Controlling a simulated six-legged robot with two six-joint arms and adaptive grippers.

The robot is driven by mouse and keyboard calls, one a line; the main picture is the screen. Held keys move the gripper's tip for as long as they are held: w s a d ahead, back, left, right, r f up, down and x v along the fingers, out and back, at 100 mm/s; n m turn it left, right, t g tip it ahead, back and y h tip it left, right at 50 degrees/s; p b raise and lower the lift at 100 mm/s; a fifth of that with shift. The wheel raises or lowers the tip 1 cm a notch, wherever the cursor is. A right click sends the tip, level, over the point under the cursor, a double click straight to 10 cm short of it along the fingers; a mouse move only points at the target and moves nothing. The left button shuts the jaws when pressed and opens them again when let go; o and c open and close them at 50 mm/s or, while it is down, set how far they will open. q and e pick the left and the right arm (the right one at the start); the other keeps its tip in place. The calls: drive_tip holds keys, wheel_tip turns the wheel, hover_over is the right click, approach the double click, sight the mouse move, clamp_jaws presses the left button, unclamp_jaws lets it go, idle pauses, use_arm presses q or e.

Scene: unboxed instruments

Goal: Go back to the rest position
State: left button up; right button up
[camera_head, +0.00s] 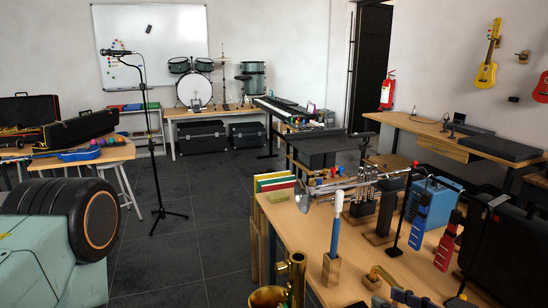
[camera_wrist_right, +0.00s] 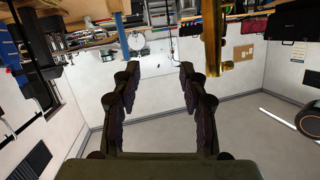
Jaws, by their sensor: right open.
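My right gripper (camera_wrist_right: 158,70) shows in the right wrist view, with its two dark fingers spread apart and nothing between them. Past the fingertips are a pale wall and, at the top of the picture, a cluttered workbench edge. I cannot pick the right gripper out clearly among the dark items in the head view. My left gripper shows in neither view.
A wooden workbench (camera_head: 310,231) on the right holds several small instruments, a blue case (camera_head: 432,200) and a wooden block (camera_head: 331,270). A brass horn (camera_head: 292,280) stands by its front edge. A microphone stand (camera_head: 147,135) stands left; the dark floor (camera_head: 205,215) between is clear.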

drive_tip(key=s+d+f+m+g+h+b, duration=0.1)
drive_tip(key=s+f+m+g+h+b, duration=0.3)
drive_tip(key=s+f, duration=2.2)
wheel_tip(320, 180, down, 3)
drive_tip(key=m+g+h, duration=0.1)
drive_tip(key=g+h, duration=0.3)
drive_tip(key=g, duration=0.4)
drive_tip(key=shift+s+d, duration=0.15)
drive_tip(key=shift+d, duration=0.1)
